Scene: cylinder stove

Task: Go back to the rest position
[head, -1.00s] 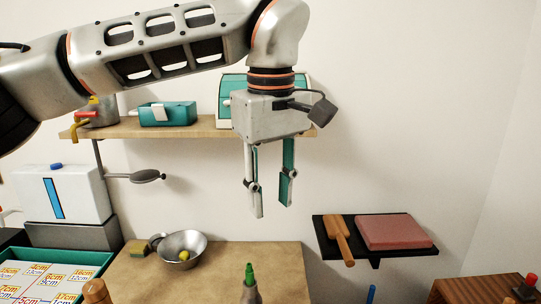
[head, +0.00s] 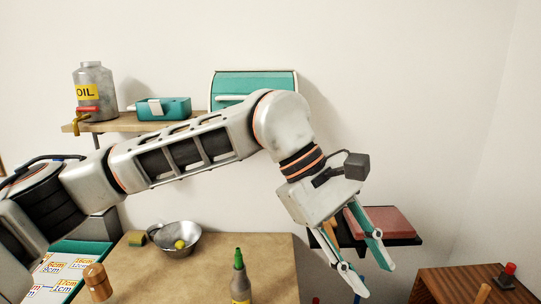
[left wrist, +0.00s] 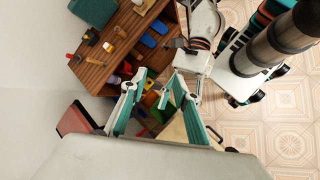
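My left gripper (head: 375,279) hangs from the arm that crosses the head view from the left. It points down and to the right, in front of the wall shelf with the reddish slab. Its two teal-lined fingers are apart with nothing between them. In the left wrist view its fingers (left wrist: 159,78) also stand apart and empty. Part of my right arm (left wrist: 205,25) shows in the left wrist view, with what looks like its gripper body (left wrist: 197,62). I cannot make out its fingertips. The right gripper does not show in the head view.
A table (head: 205,277) holds a metal bowl (head: 176,240) and a green-tipped bottle (head: 239,278). A wall shelf (head: 135,125) carries an oil canister (head: 95,92) and teal boxes. A reddish slab (head: 385,222) lies behind the left gripper. A wooden cabinet (head: 455,285) stands at the lower right.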

